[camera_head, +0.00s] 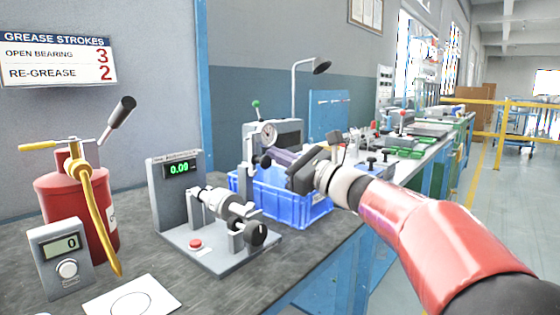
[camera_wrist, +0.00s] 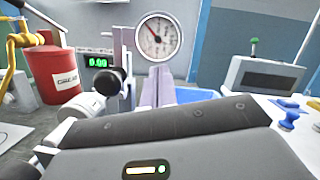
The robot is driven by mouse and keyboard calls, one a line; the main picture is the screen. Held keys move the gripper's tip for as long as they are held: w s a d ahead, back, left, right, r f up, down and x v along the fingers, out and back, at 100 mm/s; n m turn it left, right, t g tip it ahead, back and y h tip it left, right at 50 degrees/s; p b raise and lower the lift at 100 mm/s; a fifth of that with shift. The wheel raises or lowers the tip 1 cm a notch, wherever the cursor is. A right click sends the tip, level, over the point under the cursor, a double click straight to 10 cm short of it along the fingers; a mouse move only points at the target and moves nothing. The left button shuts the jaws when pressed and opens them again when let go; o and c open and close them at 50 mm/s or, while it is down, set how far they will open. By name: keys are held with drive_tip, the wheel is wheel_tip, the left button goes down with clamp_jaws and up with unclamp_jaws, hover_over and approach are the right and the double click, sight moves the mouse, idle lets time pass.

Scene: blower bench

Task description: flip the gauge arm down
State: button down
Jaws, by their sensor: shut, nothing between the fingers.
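The round dial gauge (camera_head: 267,134) stands raised beside a grey upright post (camera_head: 248,168) on the bench. In the wrist view the white dial (camera_wrist: 159,37) faces me, with a red and dark needle, and the post (camera_wrist: 124,60) is at its left. My gripper (camera_head: 271,151) is shut and empty, its pale purple fingers just below and right of the dial. In the wrist view the shut fingers (camera_wrist: 160,76) show below the dial; I cannot tell whether they touch it. The gauge arm's lower end is partly hidden by my fingers.
A fixture with a green display (camera_head: 181,169), a white shaft and a black knob (camera_head: 256,235) stands in front. A blue crate (camera_head: 305,214) is below my gripper. A red grease can (camera_head: 85,205) and a small counter (camera_head: 60,252) are at left.

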sight(261, 161)
drive_tip(key=n+b, duration=0.1)
drive_tip(key=n, duration=0.1)
drive_tip(key=s+r+n+g+b, duration=0.1)
drive_tip(key=n, duration=0.1)
drive_tip(key=a+n+g+b, duration=0.1)
drive_tip(key=shift+s+r+n+y, duration=0.2)
drive_tip(key=shift+r+n+y, duration=0.2)
drive_tip(key=n+b, duration=0.1)
drive_tip(key=n, duration=0.1)
drive_tip(key=s+a+r+n+g, duration=0.1)
drive_tip(key=n, duration=0.1)
drive_tip(key=shift+s+b, duration=0.15)
drive_tip(key=shift+b, duration=0.2)
drive_tip(key=n, duration=0.1)
drive_tip(key=s+a+n+b, duration=0.1)
drive_tip(key=n, duration=0.1)
drive_tip(key=s+n+g+h+b, duration=0.1)
drive_tip(key=n, duration=0.1)
drive_tip(key=shift+a+r, duration=0.1)
drive_tip(key=shift+a, duration=0.2)
drive_tip(key=shift+s+a+f+n+g+h+b, duration=0.1)
drive_tip(key=shift+s+a+n+h+b, duration=0.15)
drive_tip(key=shift+n, duration=0.45)
drive_tip(key=shift+s+a+f+n+g+h+b, duration=0.1)
drive_tip(key=shift+s+a+n+b, duration=0.2)
drive_tip(key=shift+n, duration=0.4)
drive_tip(key=shift+s+a+f+n+g+h+b, duration=0.15)
drive_tip(key=shift+s+n+b, duration=0.2)
drive_tip(key=shift+n, duration=0.35)
drive_tip(key=shift+r, duration=0.1)
